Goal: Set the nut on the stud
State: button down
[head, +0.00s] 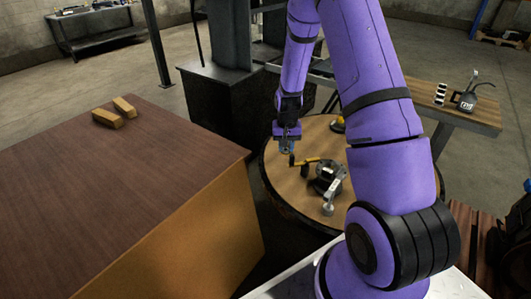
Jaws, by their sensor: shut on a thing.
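My gripper (289,148) hangs low over the left part of a round wooden table (285,187), fingers pointing down. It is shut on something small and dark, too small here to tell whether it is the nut. A dark and silver mechanical part (327,178) stands on the table just right of my gripper, with a yellow piece (308,161) reaching toward the fingers. I cannot tell whether they touch. I cannot make out the stud in this view.
A large brown-topped block (110,185) with two wooden pieces (108,117) on it fills the left. A dark machine base (220,105) stands behind the round table. A bench (465,118) at right bears an oil can (466,101).

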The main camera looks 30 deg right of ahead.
aim_at(333, 164)
jog(key=s+d+r+m, duration=0.2)
jog(key=s+d+m, duration=0.65)
jog(key=d, duration=0.65)
jog(key=shift+n, duration=0.55)
jog(key=shift+s+d+f, duration=0.1)
jog(key=shift+s+f, duration=0.1)
jog(key=shift+f, duration=1)
jog(key=shift+s+d+f, duration=0.1)
jog(key=shift+s+f, duration=0.15)
jog(key=shift+f, duration=0.9)
jog(key=shift+s+f, duration=0.2)
jog(key=shift+f, duration=1)
jog(key=shift+f, duration=0.55)
jog(key=c, duration=0.8)
grip_release()
notch_tip(333, 164, up, 11)
jog(key=shift+f, duration=0.1)
